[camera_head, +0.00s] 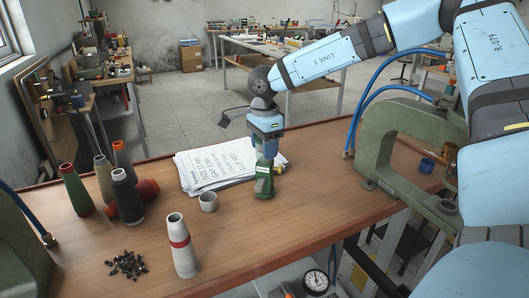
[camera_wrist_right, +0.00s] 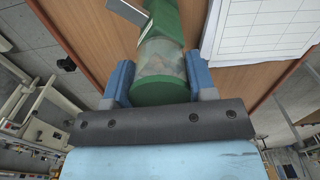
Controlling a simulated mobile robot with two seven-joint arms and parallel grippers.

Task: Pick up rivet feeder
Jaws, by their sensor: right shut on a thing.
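The rivet feeder is a green device with a clear cylinder section. In the head view the rivet feeder (camera_head: 264,185) stands roughly upright at the right end of the paper stack, its upper part hidden by my right gripper (camera_head: 265,150). In the right wrist view the rivet feeder (camera_wrist_right: 163,58) lies between the two blue fingers of the right gripper (camera_wrist_right: 160,82), which is shut on its clear and green end. I cannot tell whether its base touches the table. My left gripper is not in view.
A paper stack (camera_head: 205,172) lies left of the feeder, with a small grey cup (camera_head: 208,201) in front. A white cone with a red band (camera_head: 181,245), several thread cones and loose rivets (camera_head: 125,264) occupy the left. A green press (camera_head: 405,150) stands right.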

